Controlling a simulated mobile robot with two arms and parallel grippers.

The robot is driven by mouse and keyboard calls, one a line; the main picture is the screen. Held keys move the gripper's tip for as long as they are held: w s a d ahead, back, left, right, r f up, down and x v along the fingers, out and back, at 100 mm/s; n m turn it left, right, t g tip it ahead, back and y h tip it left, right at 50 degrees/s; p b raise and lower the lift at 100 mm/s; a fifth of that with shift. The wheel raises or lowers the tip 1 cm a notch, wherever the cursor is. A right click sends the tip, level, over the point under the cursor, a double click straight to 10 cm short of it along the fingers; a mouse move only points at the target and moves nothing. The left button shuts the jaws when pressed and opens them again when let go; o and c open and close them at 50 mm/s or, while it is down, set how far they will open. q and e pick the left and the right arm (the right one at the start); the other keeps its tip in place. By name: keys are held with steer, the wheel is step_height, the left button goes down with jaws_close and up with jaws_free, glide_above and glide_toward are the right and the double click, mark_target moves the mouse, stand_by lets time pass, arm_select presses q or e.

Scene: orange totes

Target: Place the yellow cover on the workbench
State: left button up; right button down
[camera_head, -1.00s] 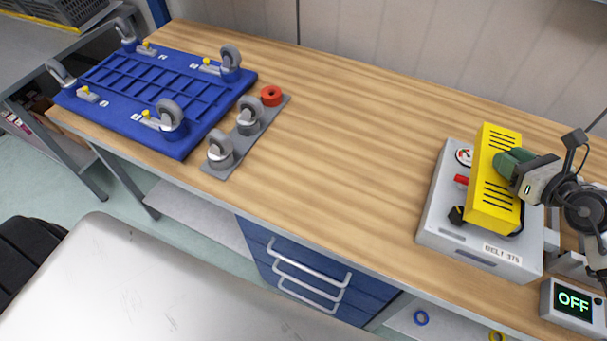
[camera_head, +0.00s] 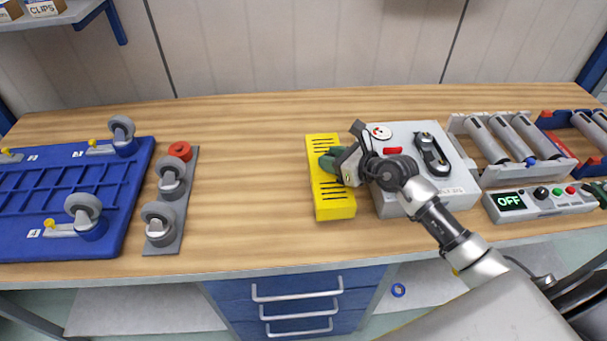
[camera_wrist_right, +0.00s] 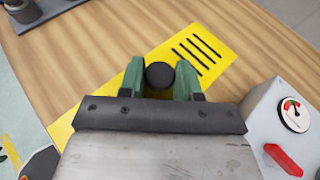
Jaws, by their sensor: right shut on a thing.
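The yellow cover (camera_head: 334,208), a slotted box shape, is over the wooden workbench (camera_head: 250,200), just left of the grey machine box. It looks level and low. I cannot tell whether it touches the wood. My right gripper (camera_head: 334,164) is above the cover, its green fingers shut on the cover's black knob. The wrist view shows the knob (camera_wrist_right: 160,75) between the fingers and the cover (camera_wrist_right: 200,50) beneath. My left gripper is out of view.
The grey box (camera_head: 400,205) shows its gauge, red switch and black inner part. Left stand a grey caster plate (camera_head: 165,220) and a blue frame with casters (camera_head: 75,165). Bare wood lies between. A control box reading OFF (camera_head: 540,203) and rollers (camera_head: 500,135) are at right.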

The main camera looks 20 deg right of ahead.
mark_target(346, 189)
steer(key=shift+w+a+f, duration=0.45)
steer(key=shift+a+f, duration=0.35)
steer(key=shift+f, duration=0.4)
steer(key=shift+w+a+f, duration=0.5)
steer(key=shift+a+f, duration=0.35)
steer(key=shift+f, duration=0.35)
steer(key=shift+w+a+f, duration=0.45)
steer(key=shift+a+f, duration=0.35)
steer(key=shift+f, duration=0.4)
steer(key=shift+f, duration=0.2)
steer(key=c, duration=0.8)
jaws_free()
steer(key=shift+r+p, duration=0.3)
steer(key=b+v, duration=0.1)
steer(key=v, duration=1.1)
steer(key=shift+s+f, duration=0.1)
